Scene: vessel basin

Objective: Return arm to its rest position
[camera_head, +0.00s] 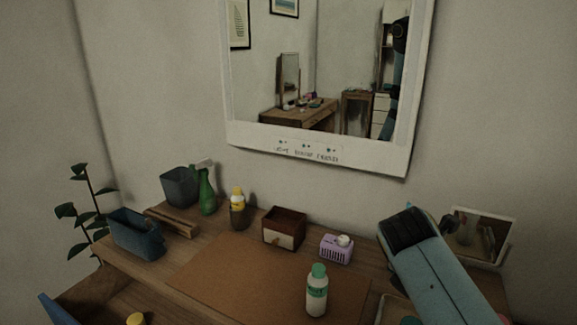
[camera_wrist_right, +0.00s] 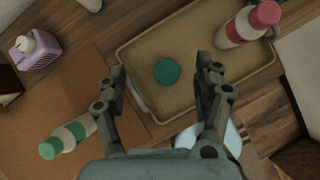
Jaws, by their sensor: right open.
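My right arm (camera_head: 435,270) reaches over the right side of the desk in the head view, and its gripper is hidden there. In the right wrist view my right gripper (camera_wrist_right: 161,78) is open, with nothing between its fingers. It hangs above a tan tray (camera_wrist_right: 136,48). A round teal thing (camera_wrist_right: 167,72) shows in the tray between the fingertips, apparently below them. A white and pink bottle with a red cap (camera_wrist_right: 248,24) is at the tray's far right. My left gripper is not in view.
A green-capped white bottle (camera_head: 317,291) stands on the brown mat (camera_head: 225,275). A picture frame (camera_head: 478,235) stands behind my arm.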

